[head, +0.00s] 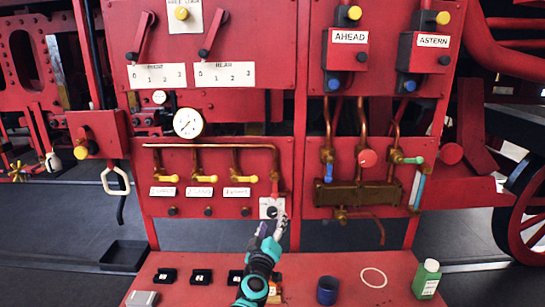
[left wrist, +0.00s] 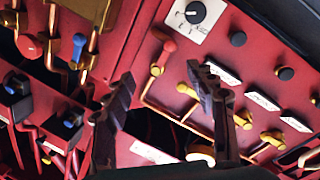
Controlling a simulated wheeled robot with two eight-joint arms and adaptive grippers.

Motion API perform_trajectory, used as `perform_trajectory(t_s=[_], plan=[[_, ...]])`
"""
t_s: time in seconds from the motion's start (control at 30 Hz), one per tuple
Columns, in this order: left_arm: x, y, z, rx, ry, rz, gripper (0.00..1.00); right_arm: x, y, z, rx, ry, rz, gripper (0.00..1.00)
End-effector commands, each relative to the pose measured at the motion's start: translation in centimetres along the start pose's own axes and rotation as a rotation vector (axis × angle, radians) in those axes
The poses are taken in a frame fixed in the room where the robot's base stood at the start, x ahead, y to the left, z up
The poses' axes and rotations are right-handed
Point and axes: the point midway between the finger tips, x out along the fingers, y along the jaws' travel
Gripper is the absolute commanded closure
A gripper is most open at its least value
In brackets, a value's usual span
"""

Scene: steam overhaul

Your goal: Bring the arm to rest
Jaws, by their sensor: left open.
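My left arm (head: 258,272) reaches up from the bottom middle of the head view, over the red bench. Its gripper (head: 272,224) is just below and partly in front of a white dial plate (head: 268,203) on the red panel. In the left wrist view the two dark fingers of the gripper (left wrist: 160,80) stand well apart, with nothing between them but the panel behind. The dial plate with its black knob shows above them in that view (left wrist: 190,17). I cannot tell whether a finger touches the panel. My right gripper is in neither view.
The red bench (head: 200,264) carries black boxes, a dark blue cup (head: 327,290), a pale ring (head: 374,278) and a green bottle (head: 427,279). Yellow-handled valves (head: 202,179) and a pressure gauge (head: 188,123) are on the panels. A black tray (head: 124,256) lies at left.

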Motion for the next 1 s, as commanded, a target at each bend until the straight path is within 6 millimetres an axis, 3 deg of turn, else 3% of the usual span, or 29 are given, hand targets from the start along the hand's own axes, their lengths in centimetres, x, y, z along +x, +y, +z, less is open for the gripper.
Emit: perform_trajectory(t_s=[0.03, 0.13, 0.27, 0.37, 0.6, 0.7, 0.83, 1.0], plan=[[-1.9, 0.8, -1.2, 0.046, -0.038, 0.027, 0.44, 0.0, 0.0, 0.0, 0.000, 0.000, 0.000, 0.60], [-5.5, 1.6, -1.8, 0.144, -0.143, 0.066, 0.44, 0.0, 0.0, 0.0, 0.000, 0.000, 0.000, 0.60], [-11.1, 0.5, -1.2, 0.266, -0.306, 0.056, 0.44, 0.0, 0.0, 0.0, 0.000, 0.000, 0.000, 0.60], [-16.2, -1.9, -0.2, 0.353, -0.442, 0.000, 0.44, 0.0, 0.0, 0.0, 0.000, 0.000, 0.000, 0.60], [-29.3, -11.2, 2.2, 0.506, -0.739, -0.275, 0.44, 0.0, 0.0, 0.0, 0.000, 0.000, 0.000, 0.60], [-33.5, -14.3, 2.5, 0.539, -0.812, -0.387, 0.44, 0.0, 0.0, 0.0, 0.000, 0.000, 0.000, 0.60], [-36.6, -16.6, 2.5, 0.560, -0.862, -0.477, 0.44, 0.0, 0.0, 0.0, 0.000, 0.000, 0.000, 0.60], [-37.5, -17.3, 2.5, 0.565, -0.877, -0.507, 0.44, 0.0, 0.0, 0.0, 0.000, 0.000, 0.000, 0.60]])
